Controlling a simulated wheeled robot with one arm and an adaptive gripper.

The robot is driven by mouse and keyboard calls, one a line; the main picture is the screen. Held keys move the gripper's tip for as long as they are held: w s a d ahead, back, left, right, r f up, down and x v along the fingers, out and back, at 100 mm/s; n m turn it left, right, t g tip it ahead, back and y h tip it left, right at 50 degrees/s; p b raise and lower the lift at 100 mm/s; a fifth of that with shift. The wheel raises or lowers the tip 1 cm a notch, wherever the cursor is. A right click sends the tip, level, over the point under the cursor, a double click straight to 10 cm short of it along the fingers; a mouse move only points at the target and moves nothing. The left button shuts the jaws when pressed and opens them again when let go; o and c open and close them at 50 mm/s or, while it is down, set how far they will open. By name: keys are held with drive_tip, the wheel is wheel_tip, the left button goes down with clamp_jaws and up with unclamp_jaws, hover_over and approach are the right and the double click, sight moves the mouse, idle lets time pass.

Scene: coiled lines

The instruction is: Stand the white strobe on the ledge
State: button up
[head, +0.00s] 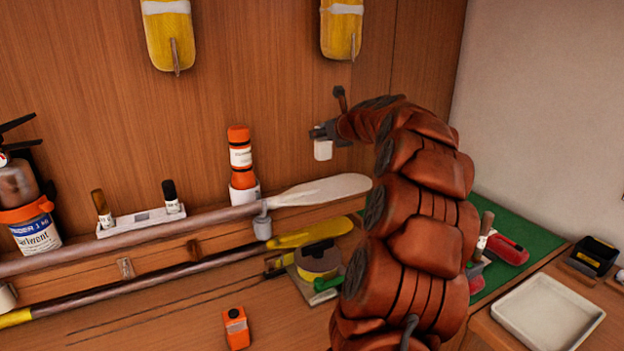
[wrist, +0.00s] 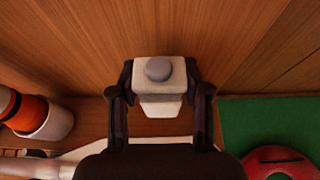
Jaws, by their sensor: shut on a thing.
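The white strobe (head: 323,150) is between the fingers of my gripper (head: 321,134), held up in front of the wooden back wall. In the wrist view, the strobe (wrist: 158,88) is a white block with a grey rounded knob facing the camera, and a finger of my gripper (wrist: 160,98) presses each side. The wooden ledge (head: 285,217) runs along the foot of the back wall, below the strobe. The strobe is apart from it. My arm hides the ledge's right part in the head view.
An orange bottle (head: 239,155) stands in a white cup on the ledge, left of my gripper. A paddle (head: 320,190) lies across the ledge's front. A green mat (head: 520,235) with a red item (head: 507,250) is at right. A white tray (head: 548,312) sits nearer.

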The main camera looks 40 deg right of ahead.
sight(325, 149)
drive_tip(key=f, duration=0.5)
drive_tip(key=shift+w+a, duration=0.2)
drive_tip(key=shift+s+d+f, duration=0.1)
drive_tip(key=shift+s+f, duration=0.05)
drive_tip(key=shift+f, duration=2.05)
drive_tip(key=shift+f, duration=0.15)
drive_tip(key=o, duration=1.3)
drive_tip(key=shift+r+b, duration=0.2)
drive_tip(key=shift+b, duration=0.1)
drive_tip(key=b+v, duration=0.1)
drive_tip(key=v, duration=1.1)
